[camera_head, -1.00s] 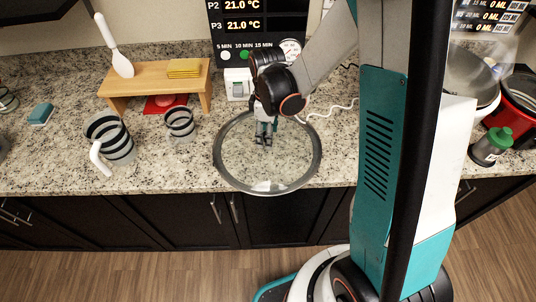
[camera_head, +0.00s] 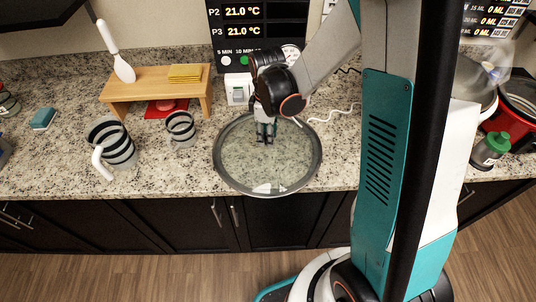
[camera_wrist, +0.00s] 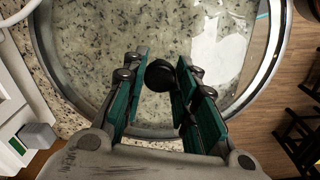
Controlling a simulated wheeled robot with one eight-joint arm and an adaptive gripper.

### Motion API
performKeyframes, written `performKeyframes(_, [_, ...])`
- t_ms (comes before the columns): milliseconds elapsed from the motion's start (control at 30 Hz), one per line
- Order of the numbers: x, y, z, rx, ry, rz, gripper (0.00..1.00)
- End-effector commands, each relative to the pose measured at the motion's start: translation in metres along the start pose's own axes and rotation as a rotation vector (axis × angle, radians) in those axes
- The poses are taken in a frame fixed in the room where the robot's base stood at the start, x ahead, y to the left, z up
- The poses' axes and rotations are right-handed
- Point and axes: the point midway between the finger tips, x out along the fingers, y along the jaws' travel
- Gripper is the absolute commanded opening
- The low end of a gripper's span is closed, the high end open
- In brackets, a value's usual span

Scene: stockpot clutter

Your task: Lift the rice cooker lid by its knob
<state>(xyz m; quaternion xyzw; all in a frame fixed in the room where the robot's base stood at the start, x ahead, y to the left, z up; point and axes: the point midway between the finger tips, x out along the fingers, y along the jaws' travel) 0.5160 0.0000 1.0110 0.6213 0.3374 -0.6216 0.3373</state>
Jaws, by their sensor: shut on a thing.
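A round clear glass lid (camera_head: 232,172) with a grey rim shows in the middle of the head view, over the front part of the counter. Its near rim reaches the counter's front edge. Speckled counter shows through the glass, with no pot visible beneath. My gripper (camera_head: 265,138) comes down at the lid's centre. In the wrist view the black round knob (camera_wrist: 160,76) sits between the fingertips of my gripper (camera_wrist: 161,82), which is shut on it. I cannot tell the height of the lid above the counter.
A striped pitcher (camera_head: 112,145), a striped cup (camera_head: 181,128) and a wooden stand (camera_head: 155,86) are to the left. A white box (camera_head: 238,88) stands behind the lid. A green-capped bottle (camera_head: 491,150) and red pot (camera_head: 507,118) are at right, past my arm.

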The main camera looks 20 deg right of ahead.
Motion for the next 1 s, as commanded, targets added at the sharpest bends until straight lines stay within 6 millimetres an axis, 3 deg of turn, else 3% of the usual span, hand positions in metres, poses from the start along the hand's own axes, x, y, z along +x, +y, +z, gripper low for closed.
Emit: performKeyframes(1000, [-0.052,0.0,0.0,0.0,0.0,0.001,0.0])
